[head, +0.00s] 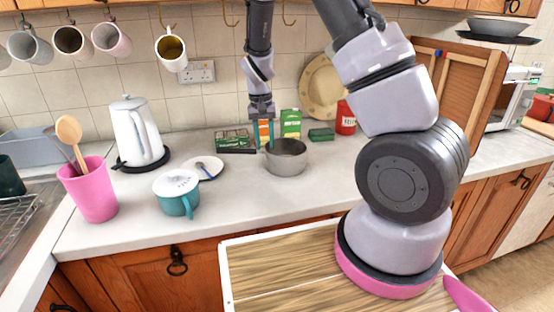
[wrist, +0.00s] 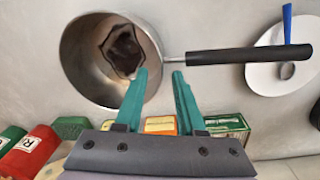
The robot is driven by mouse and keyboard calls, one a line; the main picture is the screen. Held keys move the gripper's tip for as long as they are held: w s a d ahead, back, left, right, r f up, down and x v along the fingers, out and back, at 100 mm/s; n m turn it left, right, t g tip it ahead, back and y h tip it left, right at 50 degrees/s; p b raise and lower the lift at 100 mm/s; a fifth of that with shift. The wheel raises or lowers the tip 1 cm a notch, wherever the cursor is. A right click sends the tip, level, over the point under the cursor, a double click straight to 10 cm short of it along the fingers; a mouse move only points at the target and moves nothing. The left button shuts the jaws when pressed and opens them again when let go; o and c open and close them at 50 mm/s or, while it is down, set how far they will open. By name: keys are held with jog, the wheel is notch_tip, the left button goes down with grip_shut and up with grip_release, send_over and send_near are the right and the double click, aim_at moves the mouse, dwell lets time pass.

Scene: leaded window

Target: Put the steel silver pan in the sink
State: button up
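The steel pan (head: 287,158) stands upright on the white counter, its black handle (head: 238,151) pointing left. In the wrist view the pan (wrist: 84,62) is at upper left, with a dark irregular patch inside that may be a reflection, and its handle (wrist: 250,55) extends right. My gripper (head: 264,144) is over the handle side of the pan, fingers pointing down. In the wrist view my gripper (wrist: 160,74) is open, with teal fingertips apart near where the handle joins the pan wall; nothing is clearly held. Part of a metal sink unit (head: 18,222) shows at the left edge; its basin is largely out of view.
A teal lidded pot (head: 177,196), a white plate (head: 207,170) with a blue-handled utensil, a white kettle (head: 137,132) and a pink utensil cup (head: 92,192) stand left of the pan. Boxes (head: 291,123) stand behind it. Mugs (head: 171,50) hang above. The front counter is clear.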

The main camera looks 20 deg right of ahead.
notch_tip(320, 180, down, 5)
jog(key=shift+d+f, duration=0.15)
grip_shut()
dwell(1.5)
